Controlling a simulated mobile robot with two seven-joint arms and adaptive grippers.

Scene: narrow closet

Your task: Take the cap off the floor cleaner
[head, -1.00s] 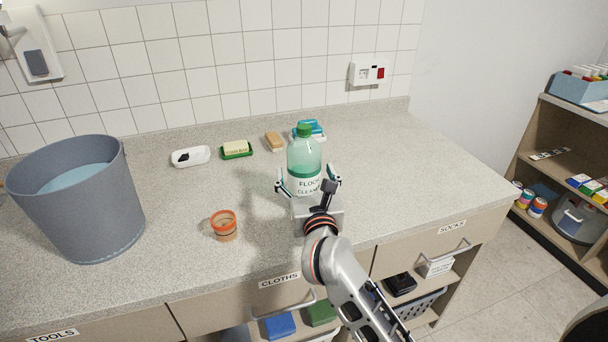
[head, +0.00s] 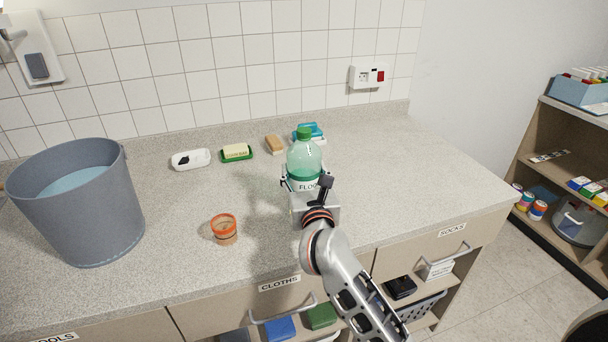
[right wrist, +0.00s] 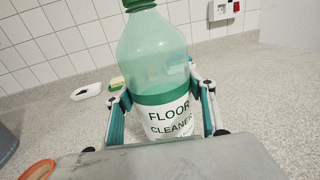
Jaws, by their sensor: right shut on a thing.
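The floor cleaner (head: 304,160) is a clear green bottle with a white label, standing upright on the counter. Its green cap (head: 304,132) is on its top; in the right wrist view the cap (right wrist: 138,4) is cut by the upper edge. My right gripper (head: 303,182) is shut on the bottle's body at label height, one finger on each side. The right wrist view shows the fingers of the gripper (right wrist: 162,112) flanking the label of the floor cleaner (right wrist: 155,55). My left gripper is not in view.
A grey bucket (head: 85,215) holding blue liquid stands at the left. An orange-rimmed cup (head: 224,229) is left of the bottle. The counter's right side is clear.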

